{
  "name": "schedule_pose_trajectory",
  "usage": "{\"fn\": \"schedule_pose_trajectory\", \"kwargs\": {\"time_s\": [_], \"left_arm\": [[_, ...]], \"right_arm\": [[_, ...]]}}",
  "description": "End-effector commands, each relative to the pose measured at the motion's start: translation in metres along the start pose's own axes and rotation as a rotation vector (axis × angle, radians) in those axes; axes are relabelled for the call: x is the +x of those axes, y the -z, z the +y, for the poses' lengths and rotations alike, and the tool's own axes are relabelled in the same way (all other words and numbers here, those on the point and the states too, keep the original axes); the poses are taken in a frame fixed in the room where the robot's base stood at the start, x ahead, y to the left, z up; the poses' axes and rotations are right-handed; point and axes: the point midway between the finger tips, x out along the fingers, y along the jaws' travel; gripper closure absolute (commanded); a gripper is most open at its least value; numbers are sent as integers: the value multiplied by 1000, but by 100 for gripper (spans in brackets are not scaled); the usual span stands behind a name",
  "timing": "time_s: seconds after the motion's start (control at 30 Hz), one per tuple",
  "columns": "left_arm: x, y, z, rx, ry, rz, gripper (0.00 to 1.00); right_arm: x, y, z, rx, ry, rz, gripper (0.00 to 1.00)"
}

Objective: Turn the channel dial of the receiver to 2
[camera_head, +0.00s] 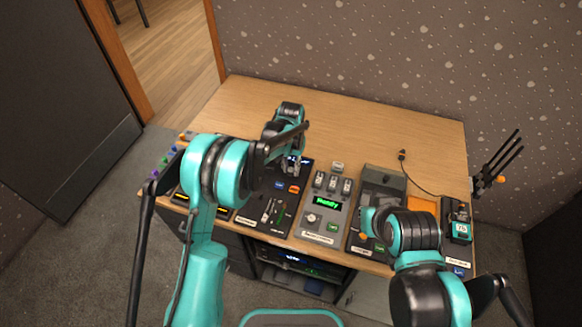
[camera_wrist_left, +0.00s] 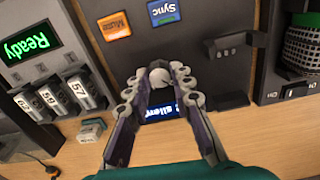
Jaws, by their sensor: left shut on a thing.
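The receiver (camera_head: 301,178) is a dark panel near the middle of the desk. It also fills the middle of the left wrist view (camera_wrist_left: 125,60), with a blue Sync button (camera_wrist_left: 164,12), an orange Mute button (camera_wrist_left: 114,26) and a lit blue display (camera_wrist_left: 160,111). My left gripper (camera_wrist_left: 160,76) is shut on the pale round channel dial (camera_wrist_left: 160,79); its fingertips sit on both sides of it. The dial's marks and setting are not readable. In the head view my left gripper (camera_head: 290,167) is over the receiver. My right arm is at the right, but its gripper is not visible.
To the receiver's right is a panel (camera_head: 323,203) with a green Ready display and several numbered handles. A black-pronged device (camera_head: 497,165) and a small teal unit (camera_head: 460,230) are at the right. The desk's back is clear.

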Motion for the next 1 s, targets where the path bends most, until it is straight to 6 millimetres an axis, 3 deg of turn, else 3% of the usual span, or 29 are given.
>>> {"fn": "schedule_pose_trajectory", "kwargs": {"time_s": [0.4, 0.97, 1.0], "left_arm": [[0, 0, 0, 186, 0, 0, 100], [0, 0, 0, 211, 0, 0, 100], [0, 0, 0, 211, 0, 0, 67]], "right_arm": [[0, 0, 0, 0, 0, 0, 100], [0, 0, 0, 0, 0, 0, 100], [0, 0, 0, 0, 0, 0, 100]]}}
